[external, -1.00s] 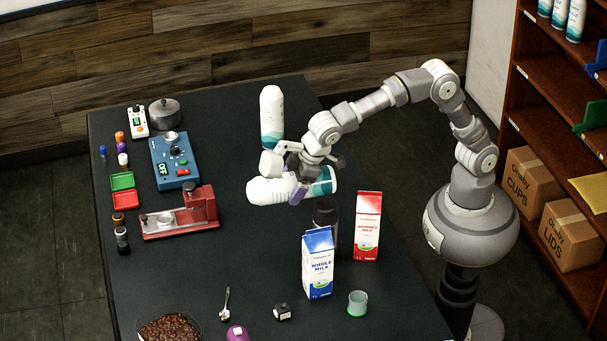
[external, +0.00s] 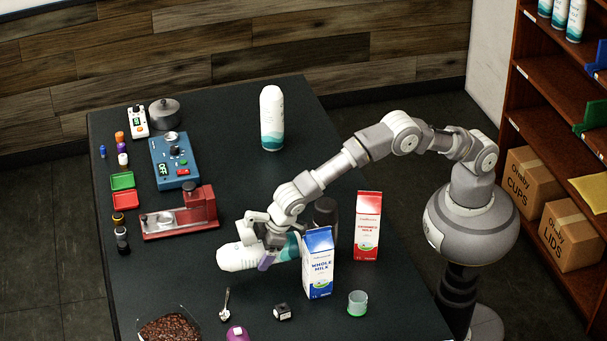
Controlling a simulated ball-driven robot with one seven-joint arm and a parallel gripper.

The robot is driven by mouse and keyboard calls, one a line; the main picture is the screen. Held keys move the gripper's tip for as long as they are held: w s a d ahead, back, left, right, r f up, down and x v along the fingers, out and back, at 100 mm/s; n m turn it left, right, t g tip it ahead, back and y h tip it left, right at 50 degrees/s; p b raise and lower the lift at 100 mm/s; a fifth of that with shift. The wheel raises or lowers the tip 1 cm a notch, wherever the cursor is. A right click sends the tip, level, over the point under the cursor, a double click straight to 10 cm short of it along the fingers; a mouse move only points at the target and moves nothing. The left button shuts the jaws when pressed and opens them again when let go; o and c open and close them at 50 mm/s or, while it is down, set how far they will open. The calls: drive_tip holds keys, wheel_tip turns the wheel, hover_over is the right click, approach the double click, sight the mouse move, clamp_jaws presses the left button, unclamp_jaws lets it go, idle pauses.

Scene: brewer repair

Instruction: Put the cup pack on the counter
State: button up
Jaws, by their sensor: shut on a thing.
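The held cup pack (external: 238,257) is a white sleeve with a teal end, lying roughly horizontal. My gripper (external: 267,248) is shut around its middle. The pack is over the front-middle part of the dark counter (external: 225,110); I cannot tell whether it touches the surface. Its teal right end is close to the blue whole milk carton (external: 318,265) and partly hidden by it. A second, similar cup pack (external: 272,118) stands upright at the back of the counter.
A red milk carton (external: 367,226), a dark container (external: 326,215) and a green-rimmed cup (external: 357,303) stand to the right. A red machine (external: 185,212) and a blue device (external: 175,160) are on the left. A spoon (external: 226,302) and bean bowl (external: 168,329) lie in front. The back right is clear.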

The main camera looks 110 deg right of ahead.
sight(262, 278)
wheel_tip(262, 278, down, 6)
drive_tip(key=shift+f+b, duration=0.1)
drive_tip(key=shift+b, duration=0.6)
drive_tip(key=o, duration=1.2)
drive_tip(key=shift+f, duration=0.15)
drive_tip(key=shift+c, duration=0.2)
drive_tip(key=shift+r, duration=0.25)
drive_tip(key=p+v, duration=0.2)
drive_tip(key=v, duration=1)
drive_tip(key=shift+p, duration=0.3)
